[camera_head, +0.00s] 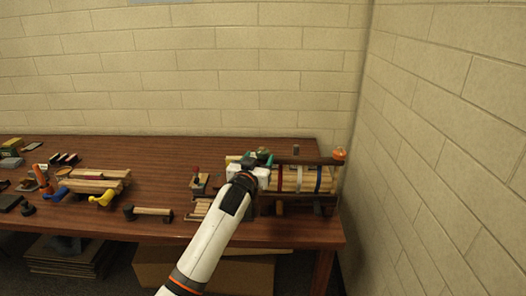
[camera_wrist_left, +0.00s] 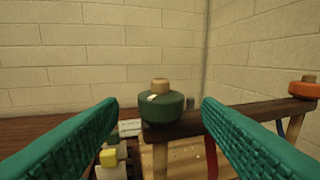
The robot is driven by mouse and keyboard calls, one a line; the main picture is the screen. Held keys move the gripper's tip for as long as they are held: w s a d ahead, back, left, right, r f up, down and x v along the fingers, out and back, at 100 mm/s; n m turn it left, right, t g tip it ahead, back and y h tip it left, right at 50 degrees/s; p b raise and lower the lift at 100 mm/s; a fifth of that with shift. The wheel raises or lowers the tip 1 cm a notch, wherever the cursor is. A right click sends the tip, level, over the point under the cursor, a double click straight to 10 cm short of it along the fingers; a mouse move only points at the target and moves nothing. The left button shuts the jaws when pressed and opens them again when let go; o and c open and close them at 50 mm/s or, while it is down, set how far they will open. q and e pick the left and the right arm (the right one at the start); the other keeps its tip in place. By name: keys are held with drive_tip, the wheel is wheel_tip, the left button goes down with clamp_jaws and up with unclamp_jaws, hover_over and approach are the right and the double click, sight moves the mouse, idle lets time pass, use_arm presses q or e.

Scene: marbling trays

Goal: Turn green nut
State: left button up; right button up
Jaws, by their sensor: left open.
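The green nut (camera_wrist_left: 162,108) is a dark green round knob with a tan wooden post end on top. It sits on the left end of a dark wooden beam and stands upright. In the head view it shows partly (camera_head: 262,152) beyond my left gripper (camera_head: 256,160). In the left wrist view the teal fingers of my left gripper (camera_wrist_left: 160,104) are spread wide, one on each side of the nut, with a visible gap to it. The fingers hold nothing. My right gripper is in neither view.
The dark beam (camera_wrist_left: 255,112) runs right to an orange nut (camera_wrist_left: 304,88), also in the head view (camera_head: 339,154). A mallet (camera_head: 148,211) and wooden pieces with a yellow clamp (camera_head: 103,197) lie left on the table (camera_head: 150,160). A block wall (camera_head: 440,150) stands close on the right.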

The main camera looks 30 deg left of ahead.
sight(260, 156)
use_arm(q)
drive_tip(key=shift+x, duration=2.1)
drive_tip(key=shift+c, duration=0.2)
drive_tip(key=shift+p, duration=0.3)
drive_tip(key=c, duration=0.9)
